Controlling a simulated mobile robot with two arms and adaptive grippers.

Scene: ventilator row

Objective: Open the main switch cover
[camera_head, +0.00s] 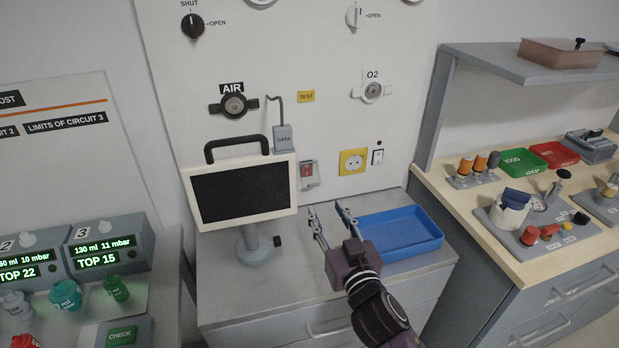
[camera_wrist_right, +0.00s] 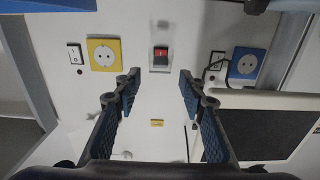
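The main switch (camera_head: 307,174) is a small red switch in a pale frame on the wall panel, right of the monitor. In the right wrist view the red switch (camera_wrist_right: 161,53) shows beyond the gap between my fingertips. Its cover looks clear; I cannot make out its edges well or tell whether it is down. My right gripper (camera_head: 327,208) is open and empty, in front of the panel and below the switch, apart from it. It also shows open in the right wrist view (camera_wrist_right: 158,82). My left gripper is not in view.
The monitor (camera_head: 243,190) stands close left of my right gripper. A blue tray (camera_head: 400,250) lies on the counter to its right. A yellow socket (camera_head: 353,161) and a rocker switch (camera_head: 378,157) are right of the main switch. A DATA box (camera_head: 284,139) hangs above left.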

